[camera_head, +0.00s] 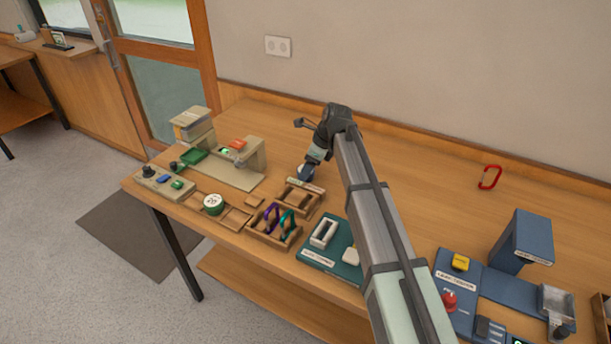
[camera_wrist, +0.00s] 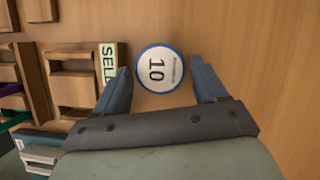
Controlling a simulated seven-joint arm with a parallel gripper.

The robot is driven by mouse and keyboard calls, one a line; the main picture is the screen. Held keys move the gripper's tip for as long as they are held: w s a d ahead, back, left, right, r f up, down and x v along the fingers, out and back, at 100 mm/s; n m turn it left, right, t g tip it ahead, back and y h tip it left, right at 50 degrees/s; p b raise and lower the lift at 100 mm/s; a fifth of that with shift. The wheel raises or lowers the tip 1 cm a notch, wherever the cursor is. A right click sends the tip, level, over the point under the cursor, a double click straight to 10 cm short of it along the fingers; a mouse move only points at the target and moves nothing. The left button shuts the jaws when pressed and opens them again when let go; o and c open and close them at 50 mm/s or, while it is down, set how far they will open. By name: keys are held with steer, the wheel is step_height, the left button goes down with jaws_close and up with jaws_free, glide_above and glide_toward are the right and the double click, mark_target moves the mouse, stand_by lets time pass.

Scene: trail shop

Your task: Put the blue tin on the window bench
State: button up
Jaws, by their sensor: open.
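The blue tin (camera_wrist: 160,69) is round, with a blue rim and a white top marked 10. In the wrist view it lies between the two fingers of my open gripper (camera_wrist: 162,78), with small gaps at both sides. In the head view the tin (camera_head: 304,173) stands on the wooden table beside a labelled wooden rack, partly hidden by my gripper (camera_head: 309,163). What looks like the window bench (camera_head: 84,45) is the wooden ledge below the window at the far upper left.
A rack with purple and teal loops (camera_head: 277,224) and a green board (camera_head: 315,253) are nearby. A red carabiner (camera_head: 490,177) lies farther right. Bare table lies behind.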

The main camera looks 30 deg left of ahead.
steer(key=shift+x, duration=1.1)
steer(key=c, duration=0.8)
steer(key=shift+r, duration=5.1)
